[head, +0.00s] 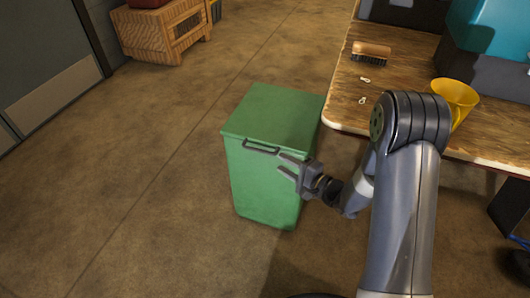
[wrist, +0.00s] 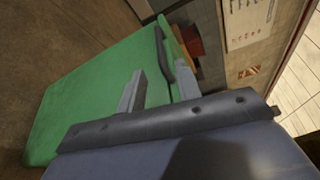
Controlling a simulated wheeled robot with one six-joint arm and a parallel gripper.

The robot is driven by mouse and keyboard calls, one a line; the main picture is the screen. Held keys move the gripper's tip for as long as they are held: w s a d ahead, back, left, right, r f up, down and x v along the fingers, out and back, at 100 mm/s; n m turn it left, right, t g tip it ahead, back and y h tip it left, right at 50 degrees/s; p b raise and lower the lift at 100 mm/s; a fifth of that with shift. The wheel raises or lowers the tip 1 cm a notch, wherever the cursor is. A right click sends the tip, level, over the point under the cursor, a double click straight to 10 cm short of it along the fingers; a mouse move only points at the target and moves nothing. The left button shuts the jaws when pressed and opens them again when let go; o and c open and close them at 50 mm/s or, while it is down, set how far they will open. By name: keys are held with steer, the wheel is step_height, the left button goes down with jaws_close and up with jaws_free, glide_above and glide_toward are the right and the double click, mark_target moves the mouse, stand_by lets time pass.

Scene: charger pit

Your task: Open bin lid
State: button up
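A green bin (head: 262,180) stands on the floor with its flat green lid (head: 275,114) closed. A dark handle (head: 261,149) runs along the front edge of the lid; it also shows in the wrist view (wrist: 164,52). My gripper (head: 283,164) is in front of the bin, just below and right of the handle, with its fingers spread and nothing between them. In the wrist view the two fingers (wrist: 158,90) are apart in front of the green bin wall (wrist: 95,88). I cannot tell whether a fingertip touches the bin.
A wooden workbench (head: 345,105) is right of the bin, with a brush (head: 371,49) and a yellow cup (head: 455,97) on it. A wooden crate (head: 140,38) stands at the back left. The floor left of the bin is clear.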

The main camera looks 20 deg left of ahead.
mark_target(263, 151)
steer(key=b+x, duration=0.2)
steer(key=x, duration=0.7)
steer(key=shift+w+a+r, duration=0.1)
steer(key=shift+w+a, duration=0.1)
steer(key=shift+a, duration=0.05)
jaws_close()
